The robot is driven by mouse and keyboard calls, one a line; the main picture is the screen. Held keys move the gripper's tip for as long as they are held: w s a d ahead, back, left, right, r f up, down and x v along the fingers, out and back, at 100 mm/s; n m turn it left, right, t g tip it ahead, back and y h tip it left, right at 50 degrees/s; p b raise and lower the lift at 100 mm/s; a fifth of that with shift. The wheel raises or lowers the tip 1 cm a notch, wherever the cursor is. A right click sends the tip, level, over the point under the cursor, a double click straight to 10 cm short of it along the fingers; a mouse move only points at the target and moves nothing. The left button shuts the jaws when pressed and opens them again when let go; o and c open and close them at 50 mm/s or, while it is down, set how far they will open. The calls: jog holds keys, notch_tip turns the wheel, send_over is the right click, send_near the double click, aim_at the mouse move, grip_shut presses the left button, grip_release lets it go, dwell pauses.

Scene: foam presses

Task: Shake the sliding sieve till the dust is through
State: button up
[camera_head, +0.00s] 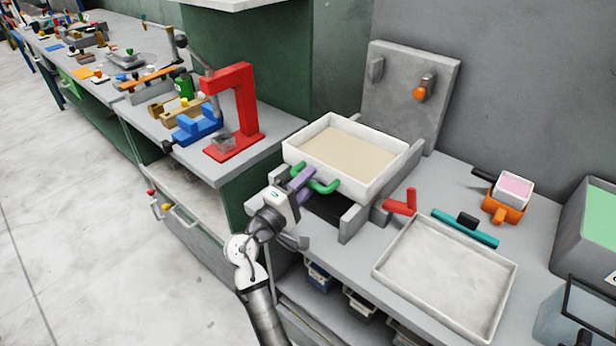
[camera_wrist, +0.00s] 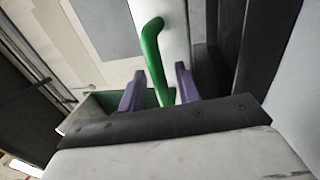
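The sliding sieve (camera_head: 393,178) is a white-walled tray with a flat beige layer inside, resting between grey rails on the bench. Its green bar handle (camera_head: 326,187) is on the near side; the handle also shows in the wrist view (camera_wrist: 152,50). My gripper (camera_head: 303,180) is at the handle. In the wrist view its two purple fingers (camera_wrist: 160,88) stand on either side of the green bar, with small gaps showing, so it looks open around the handle. The part of the handle behind the fingers is hidden in the head view.
An empty pale tray (camera_head: 445,275) lies right of the sieve, with a red L-shaped piece (camera_head: 401,203) and a teal bar (camera_head: 466,229) near it. A grey upright panel (camera_head: 395,90) stands behind. A red press (camera_head: 240,110) is on the left bench.

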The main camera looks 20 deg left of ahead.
aim_at(332, 163)
jog(key=shift+w+d, duration=0.1)
jog(key=shift+w, duration=0.05)
grip_shut()
jog(key=x, duration=0.2)
jog(key=f+b+x, duration=0.1)
jog(key=x, duration=0.5)
jog(key=shift+w+f+b, duration=0.25)
jog(key=shift+f+b, duration=0.05)
jog(key=shift+r, duration=0.2)
grip_release()
jog(key=shift+w+d+f, duration=0.1)
jog(key=shift+w+f, duration=0.05)
